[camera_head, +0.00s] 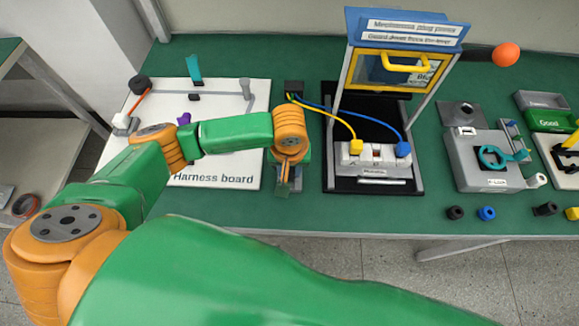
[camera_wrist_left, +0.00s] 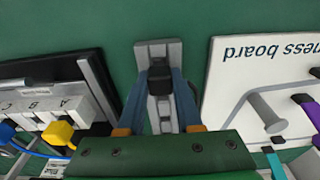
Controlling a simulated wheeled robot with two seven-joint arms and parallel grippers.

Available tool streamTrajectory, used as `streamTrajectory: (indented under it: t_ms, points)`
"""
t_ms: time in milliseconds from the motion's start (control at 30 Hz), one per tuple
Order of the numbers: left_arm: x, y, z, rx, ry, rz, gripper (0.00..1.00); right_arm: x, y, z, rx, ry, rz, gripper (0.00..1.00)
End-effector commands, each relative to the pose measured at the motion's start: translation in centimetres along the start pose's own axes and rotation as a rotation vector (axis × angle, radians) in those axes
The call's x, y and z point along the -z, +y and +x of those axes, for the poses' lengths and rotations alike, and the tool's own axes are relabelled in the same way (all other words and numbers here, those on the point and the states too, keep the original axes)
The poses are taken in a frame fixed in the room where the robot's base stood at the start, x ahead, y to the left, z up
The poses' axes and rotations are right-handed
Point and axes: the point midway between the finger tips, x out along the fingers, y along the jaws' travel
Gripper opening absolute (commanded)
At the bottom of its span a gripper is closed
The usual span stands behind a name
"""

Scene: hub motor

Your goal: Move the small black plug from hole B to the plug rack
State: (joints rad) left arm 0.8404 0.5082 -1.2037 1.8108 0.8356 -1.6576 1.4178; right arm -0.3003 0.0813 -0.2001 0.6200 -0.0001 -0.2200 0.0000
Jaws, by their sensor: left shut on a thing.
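My left gripper (camera_head: 288,168) points down beside the harness board, largely hidden by its own wrist in the head view. In the left wrist view its two fingers (camera_wrist_left: 160,88) are shut on the small black plug (camera_wrist_left: 160,78). The plug is over the grey plug rack (camera_wrist_left: 150,48), between the fingertips; I cannot tell whether it touches the rack. The rack also shows below the gripper in the head view (camera_head: 284,189). The connector block (camera_head: 372,167) has a yellow plug (camera_head: 356,146) at A and a blue plug (camera_head: 403,149) at C, with no black plug visible at B between them. My right gripper is not in view.
The white harness board (camera_head: 215,178) lies just left of the rack. Blue and yellow cables run to the block. A grey fixture (camera_head: 490,170) and several small plugs are further right.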

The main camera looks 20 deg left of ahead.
Motion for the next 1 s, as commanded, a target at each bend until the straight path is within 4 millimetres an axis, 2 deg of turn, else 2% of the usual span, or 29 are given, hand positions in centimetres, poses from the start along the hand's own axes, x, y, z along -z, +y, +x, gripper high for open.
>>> streamTrajectory:
  t_ms: [967, 1000]
  points:
    - [-0.2, 0.0, 1.5, 0.0, 0.0, 0.0, 0.0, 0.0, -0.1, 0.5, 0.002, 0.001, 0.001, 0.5]
    - [-0.2, 0.0, 1.5, 0.0, 0.0, 0.0, 0.36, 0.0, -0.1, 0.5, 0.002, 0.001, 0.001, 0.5]
